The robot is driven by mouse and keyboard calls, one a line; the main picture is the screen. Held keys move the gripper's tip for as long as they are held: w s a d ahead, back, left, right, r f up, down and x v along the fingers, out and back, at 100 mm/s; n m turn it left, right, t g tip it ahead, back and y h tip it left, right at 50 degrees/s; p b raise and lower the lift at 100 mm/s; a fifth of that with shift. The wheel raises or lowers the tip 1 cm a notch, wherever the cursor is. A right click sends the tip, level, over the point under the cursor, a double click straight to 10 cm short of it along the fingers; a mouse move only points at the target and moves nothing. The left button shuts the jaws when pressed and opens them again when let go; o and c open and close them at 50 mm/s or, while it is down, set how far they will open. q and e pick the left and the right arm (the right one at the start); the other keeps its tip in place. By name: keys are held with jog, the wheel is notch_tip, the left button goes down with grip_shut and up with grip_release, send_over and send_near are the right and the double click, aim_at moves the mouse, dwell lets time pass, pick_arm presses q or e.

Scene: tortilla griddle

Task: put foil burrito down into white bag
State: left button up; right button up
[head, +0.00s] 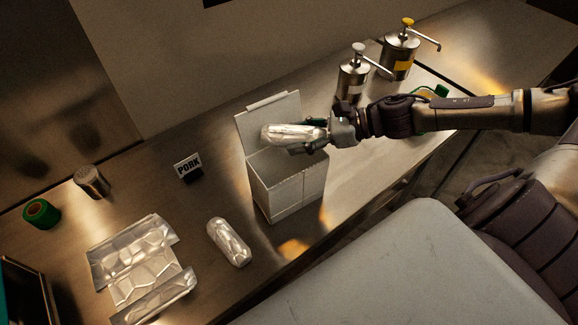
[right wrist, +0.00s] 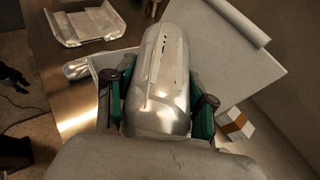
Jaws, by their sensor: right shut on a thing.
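My right gripper (head: 312,141) is shut on a foil burrito (head: 289,132) and holds it above the open top of the white bag (head: 290,190). The bag stands upright like a box, its back flap raised behind the burrito. In the right wrist view the burrito (right wrist: 162,80) lies lengthwise between the two green-sided fingers (right wrist: 160,108), with the white bag's flap (right wrist: 238,65) beyond it. A second foil burrito (head: 229,242) lies on the counter left of the bag. My left gripper is not in view.
A crumpled foil sheet (head: 140,270) lies at the lower left. A PORK sign (head: 187,166), a metal shaker (head: 91,182) and a green roll (head: 41,213) stand on the counter (head: 200,130). Two pump dispensers (head: 352,78) (head: 401,52) stand behind my right arm.

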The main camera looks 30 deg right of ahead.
jog(key=o, duration=1.2)
jog(key=shift+o, duration=1)
jog(key=shift+s+d+r, duration=0.15)
jog(key=shift+s+d, duration=0.2)
jog(key=shift+d, duration=0.1)
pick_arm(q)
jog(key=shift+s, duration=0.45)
pick_arm(e)
jog(key=v, duration=1.1)
jog(key=shift+a, duration=0.1)
